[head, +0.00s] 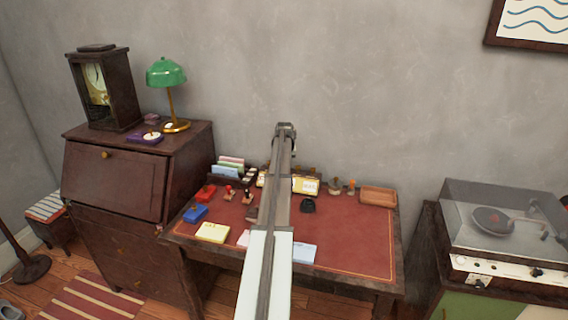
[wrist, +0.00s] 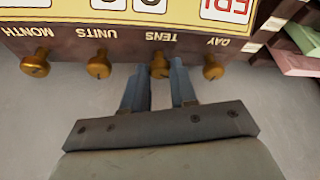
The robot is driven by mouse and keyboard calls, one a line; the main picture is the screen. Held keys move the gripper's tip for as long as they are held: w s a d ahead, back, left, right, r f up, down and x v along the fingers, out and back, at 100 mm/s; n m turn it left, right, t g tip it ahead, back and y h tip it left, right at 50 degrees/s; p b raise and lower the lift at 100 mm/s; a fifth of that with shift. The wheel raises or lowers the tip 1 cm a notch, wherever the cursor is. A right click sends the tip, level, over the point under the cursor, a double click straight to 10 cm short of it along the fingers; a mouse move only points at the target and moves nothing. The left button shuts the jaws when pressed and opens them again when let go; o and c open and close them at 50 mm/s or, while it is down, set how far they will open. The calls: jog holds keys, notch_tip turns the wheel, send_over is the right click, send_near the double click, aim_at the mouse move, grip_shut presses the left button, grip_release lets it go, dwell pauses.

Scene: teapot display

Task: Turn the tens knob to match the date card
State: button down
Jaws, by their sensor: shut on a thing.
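In the wrist view, the yellow-faced calendar (wrist: 190,22) appears upside down, with a dark lower edge. Its brass knobs are labelled MONTH, UNITS, TENS and DAY. My gripper (wrist: 163,70) is shut on the tens knob (wrist: 160,65), with one finger on each side. The day knob (wrist: 213,68) is just right of the fingers, and the units knob (wrist: 98,66) is to the left. Red FRI shows on one tile; the number tiles are cut off at the top. In the head view, my arm hides the middle of the calendar (head: 305,185) and the gripper. I cannot pick out the date card.
A letter rack (head: 230,163) stands left of the calendar. A record player (head: 505,235) is at the right.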

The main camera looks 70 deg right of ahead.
jog(key=shift+m, duration=0.3)
jog(key=c, duration=0.9)
grip_release()
jog(key=v, duration=1.4)
jog(key=shift+w, duration=0.2)
